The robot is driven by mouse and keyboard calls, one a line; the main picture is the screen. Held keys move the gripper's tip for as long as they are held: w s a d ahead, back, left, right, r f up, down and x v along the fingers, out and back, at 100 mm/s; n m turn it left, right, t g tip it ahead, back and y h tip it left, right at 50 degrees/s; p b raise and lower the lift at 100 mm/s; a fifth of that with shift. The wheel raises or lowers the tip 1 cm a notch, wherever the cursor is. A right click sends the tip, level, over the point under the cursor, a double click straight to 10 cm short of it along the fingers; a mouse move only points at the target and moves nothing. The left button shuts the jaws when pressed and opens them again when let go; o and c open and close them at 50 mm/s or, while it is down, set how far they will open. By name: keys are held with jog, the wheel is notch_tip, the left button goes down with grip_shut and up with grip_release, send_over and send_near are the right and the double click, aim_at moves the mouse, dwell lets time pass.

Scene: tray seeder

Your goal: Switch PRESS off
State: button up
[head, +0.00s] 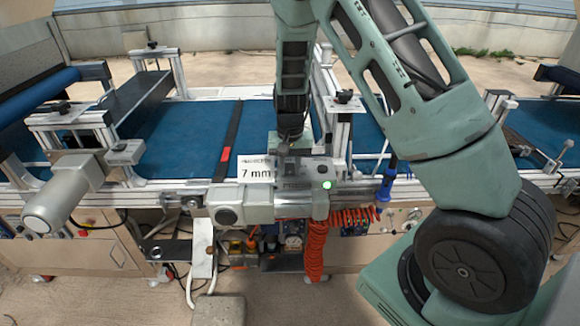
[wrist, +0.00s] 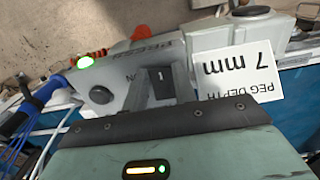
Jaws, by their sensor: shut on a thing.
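The PRESS control box (wrist: 118,65) is grey, with upside-down PRESS lettering in the wrist view. A lit green lamp (wrist: 84,62) and a round black knob (wrist: 101,95) are on it. The dark switch (wrist: 160,74), marked with a white "1", sits beside ON lettering. My gripper (wrist: 158,85) is at the switch, one finger on each side, shut on it. In the head view the green lamp (head: 327,185) is also lit, and my gripper hides the switch.
A white "7 mm" peg depth sign (wrist: 240,72) stands close beside the gripper. Blue conveyor belt (head: 190,140) lies behind the box. A blue-handled tool (head: 386,187) and orange coiled hose (head: 316,250) hang near the front rail.

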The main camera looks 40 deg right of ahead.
jog(key=shift+w+d+r+g+y+p, duration=0.3)
jog(key=shift+g+y+p, duration=0.2)
jog(key=shift+g+p, duration=0.35)
jog(key=shift+w+d+g+y+p, duration=0.1)
jog(key=shift+w+g+y+p, duration=0.15)
jog(key=shift+g+y, duration=0.3)
jog(key=shift+w+d+g+y+p, duration=0.15)
jog(key=shift+g+y+p, duration=0.2)
jog(key=shift+g, duration=0.35)
jog(key=shift+o, duration=0.2)
jog(key=shift+a, duration=0.1)
jog(key=shift+c, duration=0.2)
jog(key=o, duration=1)
jog(key=b+v, duration=0.3)
jog(key=v, duration=1.4)
jog(key=shift+r+b, duration=0.15)
jog(key=shift+b, duration=0.15)
